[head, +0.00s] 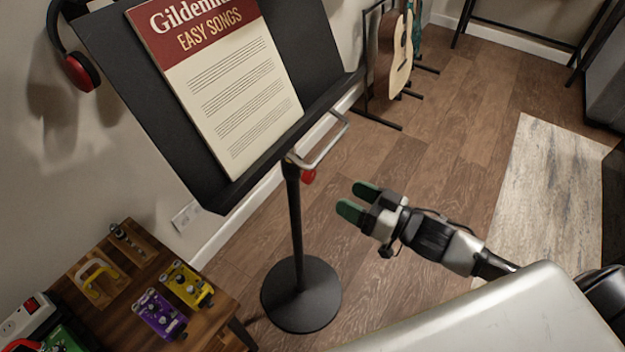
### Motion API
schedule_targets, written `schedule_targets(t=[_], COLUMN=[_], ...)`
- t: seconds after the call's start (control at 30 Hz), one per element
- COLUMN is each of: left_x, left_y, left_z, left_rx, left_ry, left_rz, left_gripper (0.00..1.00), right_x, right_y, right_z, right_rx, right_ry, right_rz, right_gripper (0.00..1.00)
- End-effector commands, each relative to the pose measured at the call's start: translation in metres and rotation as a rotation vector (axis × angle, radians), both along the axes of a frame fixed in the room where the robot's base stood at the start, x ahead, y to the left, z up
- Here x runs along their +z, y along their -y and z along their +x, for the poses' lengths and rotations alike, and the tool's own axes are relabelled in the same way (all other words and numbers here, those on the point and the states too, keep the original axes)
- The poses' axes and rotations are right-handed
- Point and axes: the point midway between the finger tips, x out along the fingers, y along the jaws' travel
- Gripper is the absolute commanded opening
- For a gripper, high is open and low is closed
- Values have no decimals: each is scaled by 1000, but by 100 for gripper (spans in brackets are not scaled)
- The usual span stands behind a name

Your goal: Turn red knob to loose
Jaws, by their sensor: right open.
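The red knob (308,177) sits near the top of the black music stand's post (295,225), just below the stand's tilted desk (120,70). A metal bar handle (328,145) juts out above the knob. My right gripper (358,200) comes in from the right with its green-padded fingers apart and nothing between them. Its fingertips point left toward the post, a little right of and below the knob in the picture, and do not touch it. My left gripper is out of view.
A songbook (225,90) rests on the desk, and red-black headphones (80,70) hang at its left. A wooden table (135,235) with yellow (187,284) and purple pedals (158,315) stands lower left. A guitar (396,50) is behind. Floor (420,150) beyond my gripper is clear.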

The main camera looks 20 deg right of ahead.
Motion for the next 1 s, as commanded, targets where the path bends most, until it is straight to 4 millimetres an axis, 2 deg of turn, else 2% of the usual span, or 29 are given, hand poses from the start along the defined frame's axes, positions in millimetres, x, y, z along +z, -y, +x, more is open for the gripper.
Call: schedule_targets(t=[0.53, 0.73, 1.0], left_x=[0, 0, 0], left_y=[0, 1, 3], left_z=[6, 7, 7], left_rx=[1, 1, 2], left_ry=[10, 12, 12], left_rz=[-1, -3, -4], left_gripper=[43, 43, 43], right_x=[0, 0, 0], right_y=[-52, -61, -62], right_z=[69, 79, 80], right_rx=[-4, -4, -4], right_ry=[1, 0, -1], right_rz=[-2, -1, -2], right_gripper=[65, 65, 65])
